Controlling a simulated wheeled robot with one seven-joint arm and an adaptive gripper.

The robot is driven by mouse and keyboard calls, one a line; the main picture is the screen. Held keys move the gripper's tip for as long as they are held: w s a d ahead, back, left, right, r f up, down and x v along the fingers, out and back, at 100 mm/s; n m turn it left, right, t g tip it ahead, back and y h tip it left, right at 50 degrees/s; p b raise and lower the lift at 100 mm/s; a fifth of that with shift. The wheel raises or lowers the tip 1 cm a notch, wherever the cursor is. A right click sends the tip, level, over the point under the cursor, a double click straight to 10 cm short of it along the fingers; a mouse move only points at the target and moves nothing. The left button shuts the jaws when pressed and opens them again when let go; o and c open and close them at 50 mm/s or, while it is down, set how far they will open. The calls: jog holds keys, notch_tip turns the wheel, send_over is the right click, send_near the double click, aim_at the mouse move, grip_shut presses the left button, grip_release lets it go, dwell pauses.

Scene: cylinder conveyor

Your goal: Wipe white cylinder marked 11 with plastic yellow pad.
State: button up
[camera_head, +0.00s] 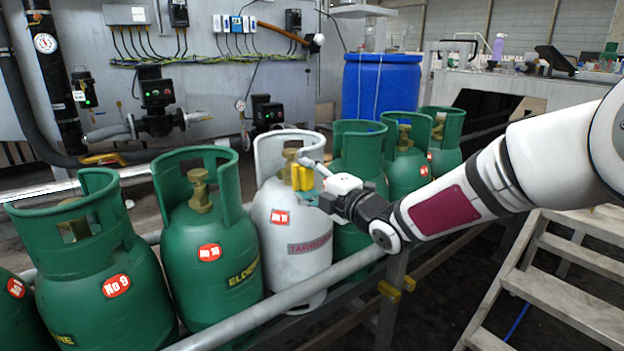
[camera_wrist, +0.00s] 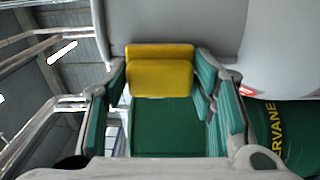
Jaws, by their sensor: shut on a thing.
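The white cylinder (camera_head: 305,255) with a red number label (camera_head: 280,217) stands upright in the row, between green cylinders. Its label looks like No 11, though small. The yellow pad (camera_head: 302,177) is held at the cylinder's upper right, by its collar and shoulder. My gripper (camera_head: 318,190) reaches in from the right and is shut on the pad.
Green cylinders stand close on both sides: one at left (camera_head: 215,265), one marked No 9 (camera_head: 95,285), one at right (camera_head: 360,160). A metal rail (camera_head: 270,305) runs along the front. A blue drum (camera_head: 382,90) stands behind. Steps (camera_head: 565,290) are at lower right.

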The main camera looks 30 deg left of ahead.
jog(key=shift+s, duration=0.1)
jog(key=shift+v, duration=2.95)
jog(key=shift+d, duration=0.15)
jog(key=shift+v, duration=1.35)
jog(key=shift+d, duration=0.1)
